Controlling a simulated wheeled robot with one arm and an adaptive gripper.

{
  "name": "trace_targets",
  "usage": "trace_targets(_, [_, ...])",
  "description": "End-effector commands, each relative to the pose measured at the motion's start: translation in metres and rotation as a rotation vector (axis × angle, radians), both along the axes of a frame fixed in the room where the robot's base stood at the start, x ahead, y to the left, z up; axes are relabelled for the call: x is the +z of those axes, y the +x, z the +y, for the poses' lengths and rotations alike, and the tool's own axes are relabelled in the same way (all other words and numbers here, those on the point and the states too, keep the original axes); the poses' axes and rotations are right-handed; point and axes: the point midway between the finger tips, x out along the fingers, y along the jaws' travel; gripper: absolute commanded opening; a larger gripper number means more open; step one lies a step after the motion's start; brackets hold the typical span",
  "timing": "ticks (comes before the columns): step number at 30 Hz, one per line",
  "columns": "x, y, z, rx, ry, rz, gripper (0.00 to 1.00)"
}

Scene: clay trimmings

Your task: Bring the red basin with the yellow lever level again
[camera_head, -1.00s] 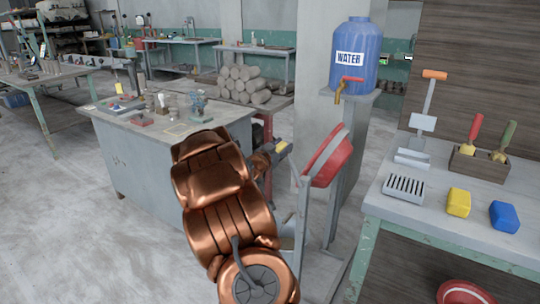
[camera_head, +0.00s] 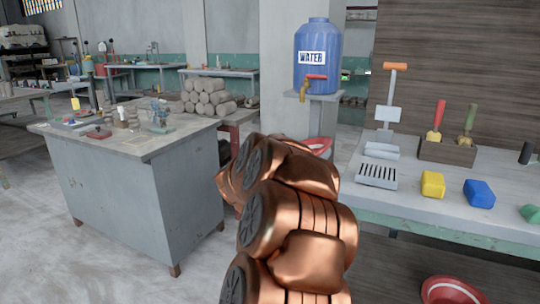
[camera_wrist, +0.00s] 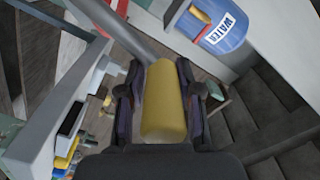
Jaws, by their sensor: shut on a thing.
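In the wrist view my gripper (camera_wrist: 160,72) is shut on the yellow lever (camera_wrist: 163,112), a thick yellow grip lying between its two dark fingers. In the head view my copper arm hides the gripper and the lever. Only part of the red basin (camera_head: 319,147) shows there, as a red and pale rim just above my arm, below the water tank. Most of the basin is hidden, so I cannot tell exactly how level it is.
The blue water tank (camera_head: 318,60) with its tap stands behind the basin. A workbench (camera_head: 405,205) with sponges and tools is at the right. A grey cabinet table (camera_head: 140,205) stands at the left. Another red basin (camera_head: 450,291) sits low under the workbench. Floor is open at front left.

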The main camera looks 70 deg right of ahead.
Motion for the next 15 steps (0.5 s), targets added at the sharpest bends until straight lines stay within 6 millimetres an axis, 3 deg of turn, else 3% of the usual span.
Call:
trace_targets(6, [-0.018,-0.029,0.001,-0.002,-0.008,-0.178,0.00])
trace_targets(15, [-0.030,-0.053,0.002,0.000,-0.013,-0.347,0.00])
